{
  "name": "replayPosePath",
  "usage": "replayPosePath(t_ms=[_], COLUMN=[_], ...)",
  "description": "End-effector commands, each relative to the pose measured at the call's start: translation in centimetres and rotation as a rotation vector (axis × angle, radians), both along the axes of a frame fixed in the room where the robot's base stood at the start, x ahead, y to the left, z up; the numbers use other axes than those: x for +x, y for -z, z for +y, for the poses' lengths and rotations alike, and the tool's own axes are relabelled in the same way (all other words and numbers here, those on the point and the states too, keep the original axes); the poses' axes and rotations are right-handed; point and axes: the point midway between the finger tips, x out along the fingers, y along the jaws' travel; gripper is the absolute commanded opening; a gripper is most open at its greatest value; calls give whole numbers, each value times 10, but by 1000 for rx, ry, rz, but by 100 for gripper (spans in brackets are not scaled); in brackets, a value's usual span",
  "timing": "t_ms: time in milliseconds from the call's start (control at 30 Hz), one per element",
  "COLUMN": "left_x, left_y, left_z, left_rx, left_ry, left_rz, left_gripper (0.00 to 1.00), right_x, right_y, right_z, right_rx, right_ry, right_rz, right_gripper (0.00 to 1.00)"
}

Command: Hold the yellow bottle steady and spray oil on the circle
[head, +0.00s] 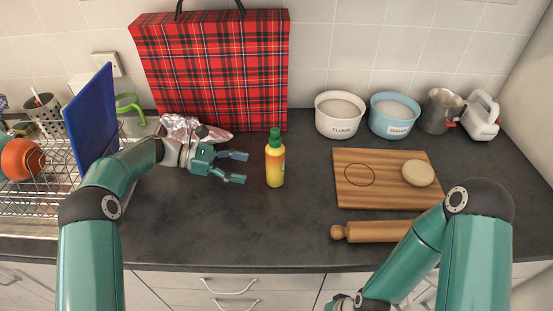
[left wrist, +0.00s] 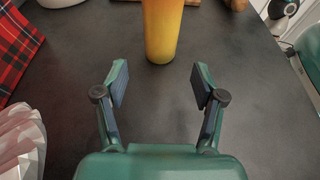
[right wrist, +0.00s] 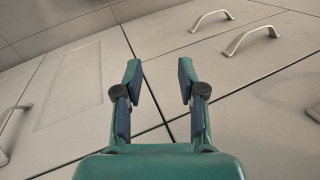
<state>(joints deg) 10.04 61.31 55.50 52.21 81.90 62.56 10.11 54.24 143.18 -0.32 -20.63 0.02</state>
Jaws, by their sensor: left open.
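The yellow bottle (head: 275,166) with a green cap stands upright on the dark counter. Its lower part shows in the left wrist view (left wrist: 161,35), just ahead of the fingers. My left gripper (head: 240,168) is open and empty, a little left of the bottle and pointing at it, not touching it. The circle (head: 360,175) is a thin dark ring on the left part of the wooden board (head: 385,198). My right gripper is open and empty in the right wrist view (right wrist: 158,85), facing the cabinet fronts; in the head view it is mostly hidden low by my arm.
A round dough piece (head: 418,173) lies on the board, with a rolling pin (head: 375,232) in front. Flour (head: 340,127) and sugar (head: 393,128) bowls stand behind. A tartan bag (head: 215,75), crumpled foil (head: 190,127) and dish rack (head: 40,222) are left. Counter between bottle and board is clear.

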Motion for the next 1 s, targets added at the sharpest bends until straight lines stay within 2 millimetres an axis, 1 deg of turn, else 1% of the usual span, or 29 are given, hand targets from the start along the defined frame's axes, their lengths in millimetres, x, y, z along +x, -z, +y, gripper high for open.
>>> replayPosePath(t_ms=[200,400,600,800,1000], left_x=[0,-1,0,0,0], left_y=[11,19,24,26,26], left_z=[-30,-58,-77,-85,-85], left_rx=[0,0,0,0,0], left_ry=[4,5,4,3,3], left_rz=[1,1,0,1,1], left_gripper=[69,69,69,69,69], right_x=[0,0,0,0,0], right_y=[10,16,19,20,20], right_z=[0,0,0,0,0], right_rx=[0,0,0,0,0], right_ry=[0,0,0,0,0], right_rz=[0,0,0,0,0], right_gripper=[40,40,40,40,40])
